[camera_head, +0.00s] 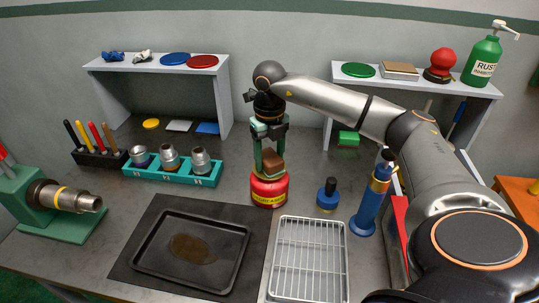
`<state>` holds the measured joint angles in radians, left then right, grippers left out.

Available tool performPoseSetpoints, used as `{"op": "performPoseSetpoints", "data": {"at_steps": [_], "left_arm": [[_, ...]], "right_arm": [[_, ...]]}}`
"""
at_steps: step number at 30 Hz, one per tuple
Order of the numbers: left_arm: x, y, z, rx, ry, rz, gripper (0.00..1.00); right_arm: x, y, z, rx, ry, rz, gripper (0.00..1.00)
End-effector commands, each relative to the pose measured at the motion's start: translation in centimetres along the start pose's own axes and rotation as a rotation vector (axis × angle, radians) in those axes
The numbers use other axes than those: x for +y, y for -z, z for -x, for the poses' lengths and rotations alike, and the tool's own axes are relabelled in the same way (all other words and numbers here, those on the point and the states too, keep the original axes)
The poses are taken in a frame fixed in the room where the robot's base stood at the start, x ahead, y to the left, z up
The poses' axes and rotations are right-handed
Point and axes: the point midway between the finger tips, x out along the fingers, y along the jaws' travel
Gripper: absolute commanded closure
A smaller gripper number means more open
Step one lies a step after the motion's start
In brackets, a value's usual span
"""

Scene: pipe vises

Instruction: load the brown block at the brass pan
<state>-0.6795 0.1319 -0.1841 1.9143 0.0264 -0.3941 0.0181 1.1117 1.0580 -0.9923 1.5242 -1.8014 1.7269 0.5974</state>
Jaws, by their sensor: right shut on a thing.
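My right gripper (269,155) reaches in from the right and points down, with its greenish fingers shut on a brown block (273,166). The block is directly above a red can (269,190) with a yellow label, in the middle of the bench. I cannot tell whether the block touches the can's top. I cannot clearly pick out a brass pan; a small flat yellow disc (151,123) lies at the back left. My left gripper is not in view.
A dark baking tray (141,262) and a wire rack (309,222) lie in front. A teal holder (133,173) with several fittings and a green vise (75,228) are at left. A blue bottle (327,197) and blue cylinder (368,212) stand right of the can. Two shelves stand behind.

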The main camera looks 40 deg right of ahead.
Motion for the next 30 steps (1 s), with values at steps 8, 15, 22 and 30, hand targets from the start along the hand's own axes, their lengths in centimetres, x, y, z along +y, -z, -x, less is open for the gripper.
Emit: {"op": "performPoseSetpoints", "data": {"at_steps": [8, 15, 22, 30], "left_arm": [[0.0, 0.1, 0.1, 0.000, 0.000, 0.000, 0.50], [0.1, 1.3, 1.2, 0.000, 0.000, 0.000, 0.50], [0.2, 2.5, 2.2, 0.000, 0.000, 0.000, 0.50], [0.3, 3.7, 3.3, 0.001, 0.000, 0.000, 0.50]], "right_arm": [[0.0, 0.0, 0.1, 0.000, 0.001, 0.000, 0.83], [0.0, 0.0, 2.0, 0.000, 0.001, 0.000, 0.83], [0.0, 0.0, 3.8, 0.000, 0.000, 0.000, 0.83], [0.0, 0.0, 5.9, -0.001, 0.000, 0.000, 0.83]]}}
